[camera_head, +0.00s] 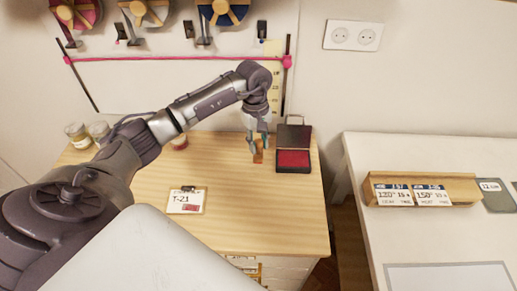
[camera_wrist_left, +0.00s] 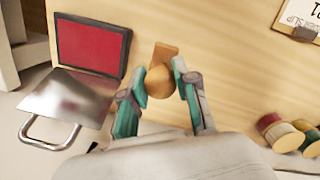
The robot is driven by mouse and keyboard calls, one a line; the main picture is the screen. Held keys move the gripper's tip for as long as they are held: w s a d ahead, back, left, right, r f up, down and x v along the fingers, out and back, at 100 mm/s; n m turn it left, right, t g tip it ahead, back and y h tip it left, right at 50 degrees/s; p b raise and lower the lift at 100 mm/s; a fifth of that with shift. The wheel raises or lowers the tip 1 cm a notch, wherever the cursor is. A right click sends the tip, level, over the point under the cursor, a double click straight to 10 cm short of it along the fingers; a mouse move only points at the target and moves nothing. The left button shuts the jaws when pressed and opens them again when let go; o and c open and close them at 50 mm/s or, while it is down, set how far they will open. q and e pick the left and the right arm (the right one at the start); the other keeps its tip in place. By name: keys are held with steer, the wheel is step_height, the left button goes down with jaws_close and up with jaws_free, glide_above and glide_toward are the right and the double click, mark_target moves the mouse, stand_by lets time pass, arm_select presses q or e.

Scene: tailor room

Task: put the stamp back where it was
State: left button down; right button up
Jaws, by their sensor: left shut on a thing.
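The wooden stamp (camera_wrist_left: 162,76) has a round knob and a flat block base. My left gripper (camera_wrist_left: 160,95) is shut on its knob, seen in the left wrist view. In the head view the stamp (camera_head: 258,157) hangs under my left gripper (camera_head: 258,140), at or just above the wooden table, and I cannot tell whether it touches. The open ink pad (camera_head: 293,159) with a red pad and raised lid is just right of it. In the left wrist view the ink pad (camera_wrist_left: 92,45) lies left of the stamp. My right gripper is not in view.
A card marked T-21 (camera_head: 187,200) with a red mark lies on the wooden table (camera_head: 255,210). Jars (camera_head: 77,134) and spools stand at the back left. A white table (camera_head: 440,235) with a wooden card holder (camera_head: 462,188) is at right. The wooden table's front right is clear.

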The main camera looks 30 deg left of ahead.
mark_target(258, 153)
arm_select(q)
step_height(258, 153, down, 3)
steer(key=shift+s+f+p, duration=0.1)
steer(key=shift+p, duration=0.7)
steer(key=shift+f, duration=0.3)
steer(key=shift+f, duration=0.1)
steer(key=shift+f+b, duration=0.15)
steer(key=shift+b, duration=0.15)
steer(key=c, duration=1.2)
jaws_free()
steer(key=o, duration=0.3)
steer(key=shift+o, duration=0.2)
